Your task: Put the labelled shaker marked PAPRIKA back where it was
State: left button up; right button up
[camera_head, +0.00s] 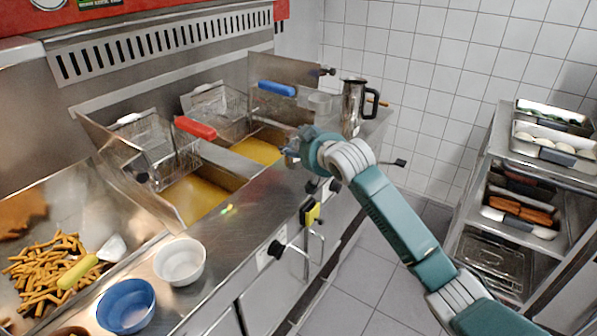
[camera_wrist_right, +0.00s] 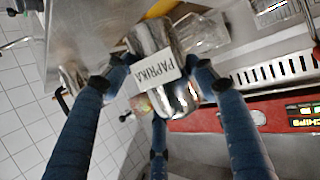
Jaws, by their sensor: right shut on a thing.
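The PAPRIKA shaker (camera_wrist_right: 152,42) is a shiny metal cylinder with a white label that reads PAPRIKA. It shows in the right wrist view between the blue fingers of my right gripper (camera_wrist_right: 160,77), which is shut on it. In the head view my right gripper (camera_head: 292,152) is over the counter edge, right of the fryer wells; the shaker cannot be made out clearly there. My left gripper is in neither view.
Fryer wells with yellow oil (camera_head: 197,198) and baskets with red (camera_head: 195,127) and blue handles lie left of the gripper. A metal jug (camera_head: 352,106) stands behind it. Bowls (camera_head: 180,261) and fries (camera_head: 50,268) are front left. A tray rack (camera_head: 492,194) stands right.

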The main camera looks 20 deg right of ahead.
notch_tip(320, 180, down, 9)
jog(key=shift+r+p, duration=0.1)
jog(key=shift+p, duration=0.2)
jog(key=o, duration=1.3)
jog(key=b+v, duration=0.1)
jog(key=v, duration=1.1)
jog(key=shift+r, duration=0.1)
